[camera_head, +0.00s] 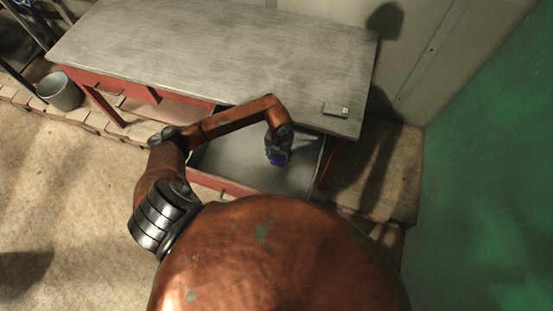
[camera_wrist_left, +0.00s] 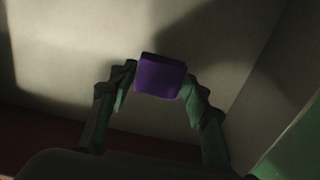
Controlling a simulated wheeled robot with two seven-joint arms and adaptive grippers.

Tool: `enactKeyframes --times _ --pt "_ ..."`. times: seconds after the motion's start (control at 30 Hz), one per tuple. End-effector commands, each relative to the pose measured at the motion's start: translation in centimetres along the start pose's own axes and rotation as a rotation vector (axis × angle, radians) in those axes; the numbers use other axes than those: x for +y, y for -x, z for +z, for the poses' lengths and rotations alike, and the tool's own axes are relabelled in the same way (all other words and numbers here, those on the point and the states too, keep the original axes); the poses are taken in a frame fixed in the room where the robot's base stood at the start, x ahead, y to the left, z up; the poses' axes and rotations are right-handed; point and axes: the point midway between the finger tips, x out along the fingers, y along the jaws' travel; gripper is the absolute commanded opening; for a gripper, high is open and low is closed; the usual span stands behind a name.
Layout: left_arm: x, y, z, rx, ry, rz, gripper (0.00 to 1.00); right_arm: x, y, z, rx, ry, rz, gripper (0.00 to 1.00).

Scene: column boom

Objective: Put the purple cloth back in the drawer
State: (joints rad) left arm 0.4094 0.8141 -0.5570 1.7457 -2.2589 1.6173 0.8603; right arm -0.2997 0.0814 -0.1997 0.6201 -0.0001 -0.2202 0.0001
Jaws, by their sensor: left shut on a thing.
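The purple cloth (camera_head: 277,160) looks like a small folded block. My left gripper (camera_head: 278,152) is shut on it and holds it over the open drawer (camera_head: 225,160). In the left wrist view the cloth (camera_wrist_left: 160,77) sits between the two fingertips, with the pale drawer floor behind it. I cannot tell how high the cloth is above the floor. The drawer is pulled out from under the right part of the table and its visible floor looks empty. My left arm hides part of the drawer. My right gripper is not in view.
The grey-topped table (camera_head: 210,50) has a small grey box-like item (camera_head: 337,109) near its right front corner. A grey bucket (camera_head: 60,91) stands at the left. A green wall (camera_head: 490,170) bounds the right side. The floor at left is mostly clear.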

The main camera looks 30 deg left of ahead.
Motion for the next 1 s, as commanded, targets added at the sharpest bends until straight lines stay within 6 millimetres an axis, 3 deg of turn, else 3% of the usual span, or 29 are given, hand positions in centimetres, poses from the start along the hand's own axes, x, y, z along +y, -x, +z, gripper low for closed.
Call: enactKeyframes --times 0.33,0.73,0.77,1.0 --pt "0.7 -3.8 0.2 0.003 0.001 -0.001 0.18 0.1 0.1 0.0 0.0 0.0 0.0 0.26" --pt "0.7 -4.4 0.3 0.0 -0.001 0.0 0.18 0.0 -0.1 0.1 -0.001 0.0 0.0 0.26" --pt "0.7 -4.4 0.3 0.0 -0.001 0.0 0.46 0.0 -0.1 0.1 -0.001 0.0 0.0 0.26" --pt "0.7 -4.3 0.2 0.0 -0.001 0.0 0.61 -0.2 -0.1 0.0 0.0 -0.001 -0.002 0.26"
